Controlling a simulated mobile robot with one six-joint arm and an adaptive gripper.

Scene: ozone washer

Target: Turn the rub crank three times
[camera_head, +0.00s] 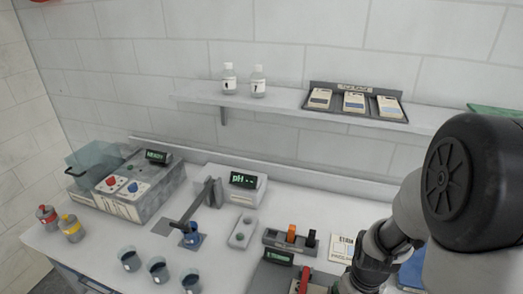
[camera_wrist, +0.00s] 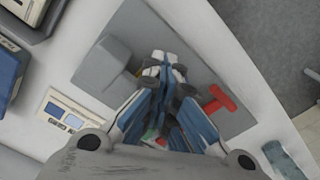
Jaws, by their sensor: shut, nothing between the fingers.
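The rub tester is a grey plate (camera_wrist: 135,25) with a grey block (camera_wrist: 108,66) on it, seen in the wrist view. A red T-shaped piece (camera_wrist: 218,102), likely the crank handle, stands at the right of the plate. My gripper (camera_wrist: 165,72) is above the plate, left of the red piece and apart from it in the picture. Its blue-padded fingers are shut with nothing between them. They hide the middle of the tester. In the head view a red piece (camera_head: 304,279) shows at the bottom edge, beside a dark unit with a green display (camera_head: 278,257).
Several blue-grey cups, one of them the cup (camera_head: 158,269), stand at the front left. A pH meter (camera_head: 243,181) with a probe arm is at the back. A rack with orange and black pieces (camera_head: 291,239) and a printed card (camera_head: 342,247) are near my arm. A shelf (camera_head: 290,111) runs above.

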